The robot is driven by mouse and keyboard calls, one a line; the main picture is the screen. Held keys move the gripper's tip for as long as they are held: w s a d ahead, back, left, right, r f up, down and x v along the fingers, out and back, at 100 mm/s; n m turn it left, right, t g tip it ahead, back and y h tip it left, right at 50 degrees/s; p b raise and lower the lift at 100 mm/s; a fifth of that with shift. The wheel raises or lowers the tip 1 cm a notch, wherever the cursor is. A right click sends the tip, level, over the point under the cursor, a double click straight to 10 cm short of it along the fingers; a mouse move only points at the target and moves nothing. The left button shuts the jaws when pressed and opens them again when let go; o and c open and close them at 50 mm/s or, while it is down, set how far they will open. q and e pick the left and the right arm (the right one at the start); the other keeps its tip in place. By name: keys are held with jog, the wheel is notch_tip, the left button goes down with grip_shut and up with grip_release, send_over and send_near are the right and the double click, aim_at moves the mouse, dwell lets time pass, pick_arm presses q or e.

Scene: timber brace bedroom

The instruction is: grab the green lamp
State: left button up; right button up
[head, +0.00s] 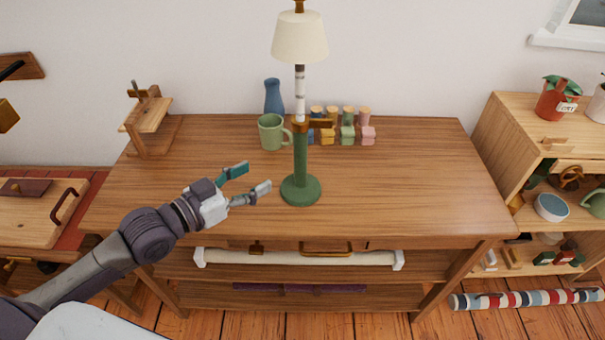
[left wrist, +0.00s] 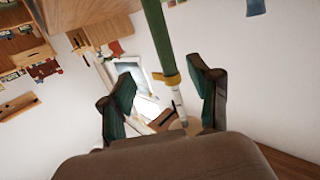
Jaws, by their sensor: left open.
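The green lamp (head: 301,160) stands upright on the wooden table (head: 400,190), near its front middle. It has a round green base, a green lower stem, a white upper stem and a cream shade. My left gripper (head: 254,183) is open and empty, just left of the lamp's lower stem and apart from it. In the left wrist view the green stem (left wrist: 158,35) shows beyond and between the open fingers of my left gripper (left wrist: 160,95). The lamp's base is outside that view. My right gripper is in neither view.
A green mug (head: 271,132) stands behind the lamp, with a blue vase (head: 273,96) and several small coloured pots (head: 347,134) near it. A wooden stand (head: 149,118) is at the back left. The table's right side is clear. A shelf (head: 500,140) stands to the right.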

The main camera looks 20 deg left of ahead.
aim_at(294, 136)
pick_arm(q)
jog(key=shift+t+h, duration=0.4)
jog(key=shift+h, duration=0.2)
jog(key=r+x, duration=0.1)
jog(key=x, duration=0.3)
jog(key=r+x, duration=0.1)
jog(key=x, duration=0.4)
jog(key=r+p+x, duration=0.1)
jog(key=x, duration=0.4)
jog(key=shift+w+a+r, duration=0.2)
jog(key=shift+w+a, duration=0.1)
jog(key=shift+w, duration=0.1)
grip_shut()
jog(key=shift+a+r, duration=0.1)
